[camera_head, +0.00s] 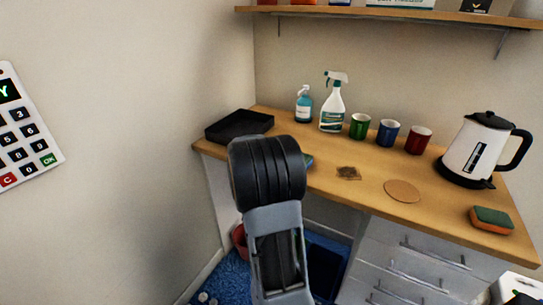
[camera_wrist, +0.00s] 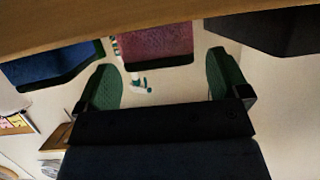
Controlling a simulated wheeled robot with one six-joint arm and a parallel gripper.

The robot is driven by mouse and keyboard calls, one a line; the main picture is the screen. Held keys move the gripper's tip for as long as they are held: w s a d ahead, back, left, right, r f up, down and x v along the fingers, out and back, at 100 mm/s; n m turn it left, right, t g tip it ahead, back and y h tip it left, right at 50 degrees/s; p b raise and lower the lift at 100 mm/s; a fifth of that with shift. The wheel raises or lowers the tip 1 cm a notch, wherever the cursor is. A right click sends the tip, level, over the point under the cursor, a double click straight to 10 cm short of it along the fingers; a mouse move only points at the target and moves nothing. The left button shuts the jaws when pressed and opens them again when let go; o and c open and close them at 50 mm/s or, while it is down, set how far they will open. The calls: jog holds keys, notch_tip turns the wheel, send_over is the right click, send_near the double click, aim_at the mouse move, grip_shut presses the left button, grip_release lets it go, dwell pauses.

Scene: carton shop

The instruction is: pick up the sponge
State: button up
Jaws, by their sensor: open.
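The sponge (camera_head: 492,219), orange with a green layer, lies flat near the front right edge of the wooden counter in the head view. It does not show in the wrist view. My gripper (camera_wrist: 166,78) shows in the wrist view with its two green-padded fingers wide apart and nothing between them. In the head view my arm stands left of centre, far to the left of the sponge, and hides my gripper. A small blue-green item (camera_head: 308,160) is mostly hidden behind my arm; I cannot tell what it is.
The counter (camera_head: 340,187) holds a black tray (camera_head: 239,125), a soap bottle (camera_head: 304,104), a spray bottle (camera_head: 332,107), green (camera_head: 360,127), blue (camera_head: 388,133) and red (camera_head: 418,140) cups, a kettle (camera_head: 479,150), a cork mat (camera_head: 402,191) and a brown patch (camera_head: 348,173). Drawers (camera_head: 410,262) stand below.

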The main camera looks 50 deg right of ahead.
jog(key=shift+x, duration=1.85)
jog(key=c, duration=1)
jog(key=shift+r, duration=0.15)
jog(key=shift+r, duration=0.25)
notch_tip(320, 180, up, 3)
jog(key=shift+s+a+r+p, duration=0.15)
jog(key=shift+a+p, duration=0.05)
jog(key=shift+p, duration=0.45)
jog(key=s+r, duration=0.1)
jog(key=s+a+r+p, duration=0.1)
jog(key=r, duration=0.1)
jog(key=s+a+r+p, duration=0.1)
jog(key=r, duration=0.1)
jog(key=shift+a, duration=0.2)
jog(key=s+a+r, duration=0.1)
jog(key=s+a, duration=0.1)
jog(key=s+a+r+p, duration=0.1)
jog(key=s+a, duration=0.1)
jog(key=s, duration=0.1)
jog(key=s+a+r, duration=0.2)
jog(key=shift+s+p, duration=0.35)
jog(key=shift+p, duration=0.05)
